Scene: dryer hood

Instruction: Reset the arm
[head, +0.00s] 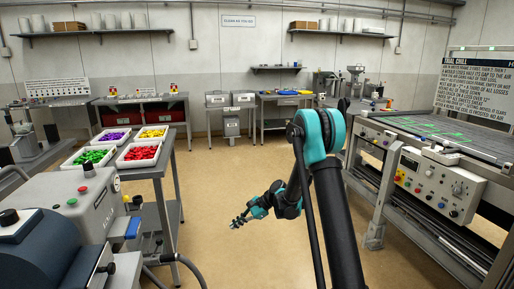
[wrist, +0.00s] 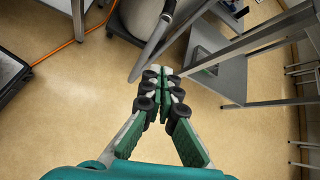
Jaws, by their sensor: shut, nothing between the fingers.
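My arm rises at the right of centre in the head view and bends down to my gripper (head: 240,220), which hangs over the open floor left of the arm's upright part. In the wrist view my gripper (wrist: 164,75) is shut, its green fingers with black rollers meeting at the tips. Nothing is held between them. The fingers point toward a grey table frame (wrist: 228,75) and a grey hose (wrist: 150,45), apart from both as far as I can tell.
A table with trays of purple, yellow, green and red pieces (head: 140,153) stands at the left. Grey machines (head: 75,195) fill the near left. A long machine with a control panel (head: 435,182) lines the right. The tan floor (head: 225,170) between is clear.

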